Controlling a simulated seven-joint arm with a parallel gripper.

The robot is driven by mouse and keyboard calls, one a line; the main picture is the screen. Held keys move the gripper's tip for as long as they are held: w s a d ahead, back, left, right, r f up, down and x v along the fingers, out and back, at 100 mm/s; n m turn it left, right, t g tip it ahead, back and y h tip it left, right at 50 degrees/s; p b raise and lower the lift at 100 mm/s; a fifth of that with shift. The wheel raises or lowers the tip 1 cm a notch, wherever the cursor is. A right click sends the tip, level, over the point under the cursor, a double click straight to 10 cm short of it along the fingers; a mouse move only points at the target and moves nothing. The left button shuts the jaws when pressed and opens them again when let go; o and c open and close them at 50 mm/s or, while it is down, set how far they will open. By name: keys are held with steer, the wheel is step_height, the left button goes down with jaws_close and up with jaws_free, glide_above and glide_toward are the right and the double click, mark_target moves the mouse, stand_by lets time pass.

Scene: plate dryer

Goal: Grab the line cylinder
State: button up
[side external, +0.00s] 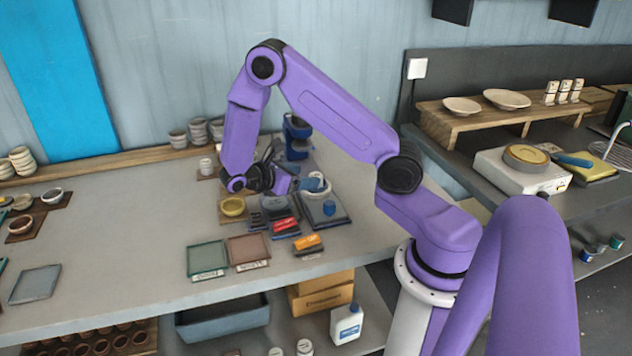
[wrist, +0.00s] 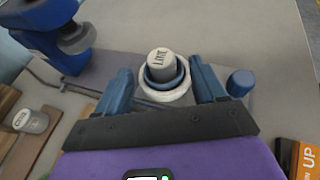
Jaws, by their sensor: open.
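In the wrist view a short grey-white cylinder (wrist: 162,64) with dark lettering on its top stands in a blue ring with a pale rim (wrist: 178,92). The lettering is small and only partly legible, but may read as the line label. My gripper (wrist: 160,74) is open, its two blue fingers on either side of the cylinder and ring, with a visible gap on each side. Whether the fingertips are level with the cylinder is hard to tell. In the side view my gripper (side external: 298,185) is low over the bench's back right, and the cylinder cannot be clearly made out.
A small blue cylinder (wrist: 240,82) stands right of the fingers. An orange box (wrist: 301,158) lies at the lower right. Another labelled pale cylinder (wrist: 30,120) stands on a wooden board at left. A blue machine (wrist: 48,22) rises at upper left. The bench's left front (side external: 130,265) is clear.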

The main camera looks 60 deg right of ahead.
mark_target(315, 175)
steer(key=shift+x, duration=1.55)
steer(key=shift+a, duration=0.1)
steer(key=c, duration=1.2)
steer(key=shift+r, duration=0.2)
